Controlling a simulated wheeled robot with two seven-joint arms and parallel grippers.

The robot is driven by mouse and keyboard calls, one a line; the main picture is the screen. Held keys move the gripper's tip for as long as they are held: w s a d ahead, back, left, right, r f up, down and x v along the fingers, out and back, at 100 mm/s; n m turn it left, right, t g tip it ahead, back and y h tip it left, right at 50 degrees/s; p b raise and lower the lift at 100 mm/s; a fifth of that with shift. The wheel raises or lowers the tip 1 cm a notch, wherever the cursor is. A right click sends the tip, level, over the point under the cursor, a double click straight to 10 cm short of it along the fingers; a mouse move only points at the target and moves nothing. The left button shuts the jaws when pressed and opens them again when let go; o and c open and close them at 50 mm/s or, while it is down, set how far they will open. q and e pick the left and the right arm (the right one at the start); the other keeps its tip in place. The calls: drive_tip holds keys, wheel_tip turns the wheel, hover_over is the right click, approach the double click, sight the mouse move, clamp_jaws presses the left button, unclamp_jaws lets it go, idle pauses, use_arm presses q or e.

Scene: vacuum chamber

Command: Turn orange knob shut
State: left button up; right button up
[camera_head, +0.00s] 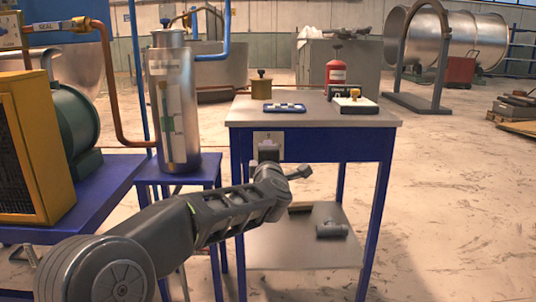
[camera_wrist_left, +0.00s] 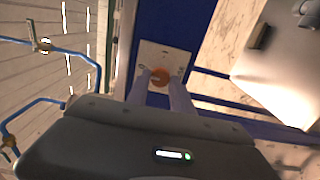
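The orange knob (camera_wrist_left: 160,78) sits on a pale plate (camera_wrist_left: 149,59) on the blue side of a table in the left wrist view. In the head view the plate (camera_head: 268,138) shows below the tabletop, and my left gripper (camera_head: 268,155) hides the knob. In the left wrist view the two fingers of my left gripper (camera_wrist_left: 160,80) are apart, one on each side of the knob, with their tips close to it. I cannot tell whether they touch it. My right gripper is in neither view.
The table (camera_head: 245,112) carries a blue tray (camera_head: 284,108), a brass weight (camera_head: 261,85), a red canister (camera_head: 336,72) and a white box (camera_head: 354,106). A metal cylinder (camera_head: 190,110) stands left of it.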

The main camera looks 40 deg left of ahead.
use_arm(q)
drive_tip(key=o, duration=0.4)
drive_tip(key=p+v, duration=0.2)
drive_tip(key=v, duration=0.5)
drive_tip(key=shift+s+d, duration=0.25)
drive_tip(key=shift+s, duration=0.05)
idle(0.3)
